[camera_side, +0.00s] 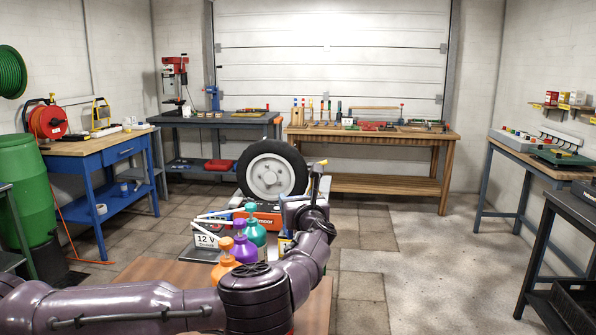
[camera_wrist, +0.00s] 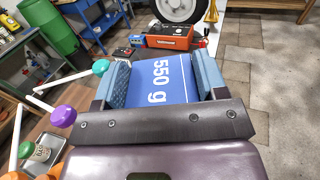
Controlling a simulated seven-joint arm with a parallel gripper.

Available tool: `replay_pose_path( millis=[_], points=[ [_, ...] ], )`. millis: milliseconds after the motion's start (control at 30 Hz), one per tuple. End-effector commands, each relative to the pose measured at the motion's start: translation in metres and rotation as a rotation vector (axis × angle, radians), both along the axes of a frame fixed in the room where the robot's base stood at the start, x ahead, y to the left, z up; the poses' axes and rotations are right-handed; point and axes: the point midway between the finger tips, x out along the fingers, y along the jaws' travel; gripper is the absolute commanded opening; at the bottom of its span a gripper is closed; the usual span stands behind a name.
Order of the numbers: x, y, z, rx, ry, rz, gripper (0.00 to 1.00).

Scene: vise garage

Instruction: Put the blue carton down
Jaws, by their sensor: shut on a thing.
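In the side view my gripper (camera_side: 298,205) is behind the pump bottles, at the far part of the brown bench top (camera_side: 150,272). My arm hides most of the carton there.
A red unit (camera_wrist: 168,42) and a wheel (camera_side: 270,174) are beyond the carton.

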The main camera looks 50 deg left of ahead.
Motion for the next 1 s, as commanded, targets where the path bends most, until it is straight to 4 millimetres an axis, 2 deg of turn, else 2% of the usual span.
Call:
replay_pose_path(
  millis=[33,100,200,300,667,1000],
  points=[
    [0.0,0.001,-0.02,0.008,0.005,0.0,0.23],
    [0.0,0.001,-0.044,0.007,0.005,0.0,0.23],
    [0.0,0.001,-0.07,0.006,0.002,0.0,0.23],
    [0.0,0.001,-0.088,0.005,0.0,-0.001,0.23],
    [0.001,0.001,-0.115,0.003,-0.002,0.0,0.23],
    [0.0,0.0,-0.152,0.003,0.0,-0.001,0.23]
  ],
)
